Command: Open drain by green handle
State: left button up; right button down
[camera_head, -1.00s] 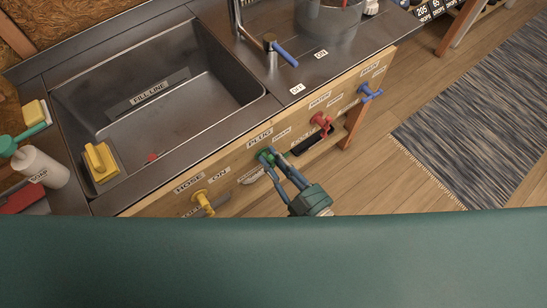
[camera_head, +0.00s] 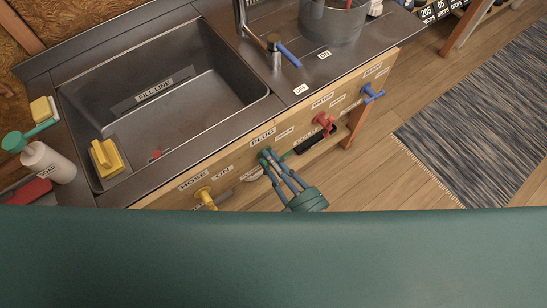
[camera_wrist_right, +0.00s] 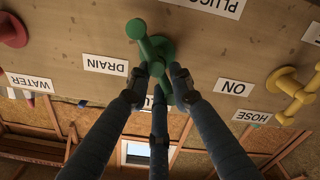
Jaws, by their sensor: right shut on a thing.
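The green handle (camera_head: 264,158) is on the wooden front panel below the sink, under the PLUG label. In the right wrist view the green handle (camera_wrist_right: 160,48) has a round-ended bar set on a round base, beside a DRAIN label (camera_wrist_right: 105,65). My right gripper (camera_head: 272,163) reaches up to it from the lower right. In the right wrist view my right gripper (camera_wrist_right: 158,82) has its fingers closed around the lower end of the bar, which they partly hide. The sink (camera_head: 165,100) is empty of visible water, with a small red thing (camera_head: 155,154) inside. My left gripper is not in view.
A yellow handle (camera_head: 204,197) is left of the green one on the panel. Red (camera_head: 324,121) and blue (camera_head: 371,92) handles are to its right. The floor right of the counter is open.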

jog(key=n, duration=0.2)
jog(key=a+n, duration=0.1)
jog(key=shift+s+f+n, duration=0.3)
jog(key=shift+s, duration=0.1)
jog(key=n, duration=0.2)
jog(key=f+n+b, duration=0.1)
jog(key=n, duration=0.1)
jog(key=shift+s+a, duration=0.15)
jog(key=shift+s, duration=0.05)
jog(key=shift+f+n+b, duration=0.1)
jog(key=shift+n+b, duration=0.2)
jog(key=c, duration=1.5)
grip_release()
jog(key=shift+c, duration=0.2)
jog(key=shift+d, duration=0.25)
jog(key=v, duration=1.1)
jog(key=shift+s+r, duration=0.25)
jog(key=shift+s, duration=0.15)
